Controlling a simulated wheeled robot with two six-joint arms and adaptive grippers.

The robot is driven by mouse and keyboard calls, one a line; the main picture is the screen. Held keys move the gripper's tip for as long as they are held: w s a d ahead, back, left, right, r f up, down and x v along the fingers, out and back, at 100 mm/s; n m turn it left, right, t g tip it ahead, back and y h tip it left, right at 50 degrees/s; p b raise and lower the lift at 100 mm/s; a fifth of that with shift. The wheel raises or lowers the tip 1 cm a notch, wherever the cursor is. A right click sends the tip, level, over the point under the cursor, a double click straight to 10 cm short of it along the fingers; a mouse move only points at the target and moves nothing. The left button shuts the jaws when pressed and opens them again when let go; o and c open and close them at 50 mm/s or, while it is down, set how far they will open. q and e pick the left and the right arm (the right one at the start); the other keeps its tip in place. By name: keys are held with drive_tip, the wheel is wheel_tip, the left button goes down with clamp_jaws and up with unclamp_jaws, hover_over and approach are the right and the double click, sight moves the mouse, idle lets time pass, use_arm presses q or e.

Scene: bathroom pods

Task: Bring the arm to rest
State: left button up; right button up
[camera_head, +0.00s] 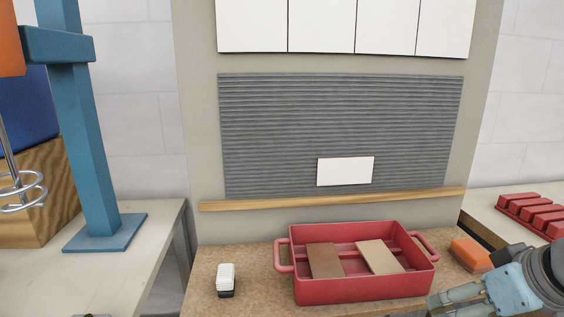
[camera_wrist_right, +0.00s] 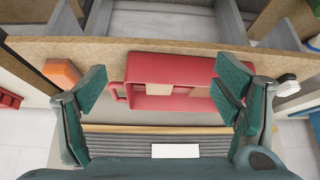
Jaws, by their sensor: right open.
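My right gripper (camera_head: 432,304) is at the bottom right of the head view, in front of the red tray's right end and partly cut off by the frame edge. In the right wrist view my right gripper (camera_wrist_right: 162,88) has its two fingers wide apart with nothing held between them. The red tray (camera_head: 364,288) stands on the brown worktop and holds a brown tile (camera_head: 325,261) and a beige tile (camera_head: 380,257). The tray (camera_wrist_right: 170,68) also shows beyond the fingers in the wrist view, apart from them. My left gripper is not in view.
A white tile (camera_head: 345,171) sits on the grey ridged panel (camera_head: 340,120), above a wooden ledge (camera_head: 335,199). An orange block (camera_head: 471,255) is right of the tray, a small white-and-black item (camera_head: 226,280) left of it. A blue stand (camera_head: 92,150) rises at left.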

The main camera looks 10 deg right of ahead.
drive_tip(key=a+f+n+y, duration=0.1)
drive_tip(key=a+f+n, duration=0.1)
drive_tip(key=f, duration=1)
drive_tip(key=a+f+n, duration=0.1)
drive_tip(key=a+f, duration=0.2)
drive_tip(key=f, duration=0.9)
drive_tip(key=s+a+f+m+g+h, duration=0.2)
drive_tip(key=s+a+f+m+g, duration=0.1)
drive_tip(key=s+f, duration=0.95)
wheel_tip(320, 180, down, 16)
drive_tip(key=s+d+f+g, duration=0.1)
drive_tip(key=d, duration=0.2)
drive_tip(key=s+d+f+g, duration=0.1)
drive_tip(key=s+d+f, duration=0.1)
drive_tip(key=s+f, duration=1.1)
use_arm(q)
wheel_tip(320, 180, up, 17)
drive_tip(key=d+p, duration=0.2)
drive_tip(key=p, duration=1.5)
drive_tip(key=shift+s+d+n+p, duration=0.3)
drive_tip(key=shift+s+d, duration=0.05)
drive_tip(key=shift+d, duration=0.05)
use_arm(e)
drive_tip(key=s+a+r, duration=0.2)
drive_tip(key=a+r, duration=0.1)
drive_tip(key=r, duration=1.4)
drive_tip(key=shift+r, duration=0.2)
